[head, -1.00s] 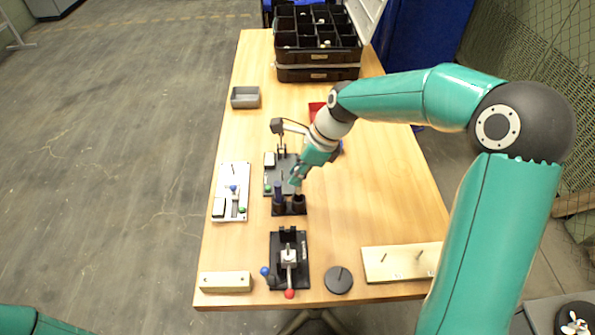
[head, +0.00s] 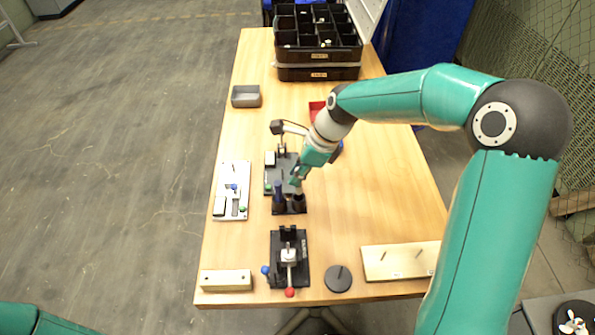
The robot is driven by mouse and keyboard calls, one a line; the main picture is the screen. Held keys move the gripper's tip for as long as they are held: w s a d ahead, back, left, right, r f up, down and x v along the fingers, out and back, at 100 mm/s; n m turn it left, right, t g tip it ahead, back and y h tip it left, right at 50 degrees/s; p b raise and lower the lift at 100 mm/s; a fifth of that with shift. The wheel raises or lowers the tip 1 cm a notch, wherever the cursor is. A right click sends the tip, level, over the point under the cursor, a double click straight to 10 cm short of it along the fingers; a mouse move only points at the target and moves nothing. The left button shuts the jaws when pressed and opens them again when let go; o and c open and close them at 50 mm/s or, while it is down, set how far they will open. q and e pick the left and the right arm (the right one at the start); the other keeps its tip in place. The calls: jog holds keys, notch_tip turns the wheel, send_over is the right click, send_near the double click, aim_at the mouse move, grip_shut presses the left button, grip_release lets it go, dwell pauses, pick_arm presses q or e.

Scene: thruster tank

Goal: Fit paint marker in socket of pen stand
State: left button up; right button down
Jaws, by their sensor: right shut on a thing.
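The pen stand (head: 290,208) is a dark block with upright sockets in the middle of the wooden table. A dark blue marker-like piece (head: 278,189) stands upright in its left side. My right gripper (head: 297,183) is directly above the right socket (head: 299,202), pointing down. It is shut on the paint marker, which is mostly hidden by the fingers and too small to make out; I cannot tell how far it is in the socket. Of my left arm only a teal link shows at the bottom left; its gripper is out of view.
A black fixture (head: 280,176) with a post stands just behind the stand. A toggle clamp (head: 289,257) is in front. A white panel (head: 232,192) lies to the left, a grey disc (head: 338,279) and a pegged wooden board (head: 400,262) at front right. The table's right middle is clear.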

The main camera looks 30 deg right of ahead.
aim_at(298, 192)
jog(key=shift+f, duration=0.15)
dwell(0.5)
jog(key=shift+f+b, duration=0.35)
jog(key=shift+f, duration=0.15)
jog(key=shift+f, duration=0.25)
jog(key=shift+f+b, duration=0.35)
jog(key=shift+f, duration=0.15)
jog(key=shift+f, duration=0.25)
dwell(0.5)
jog(key=shift+f+b, duration=0.3)
jog(key=shift+f, duration=0.1)
jog(key=shift+f, duration=0.2)
dwell(0.5)
jog(key=c, duration=1)
grip_release()
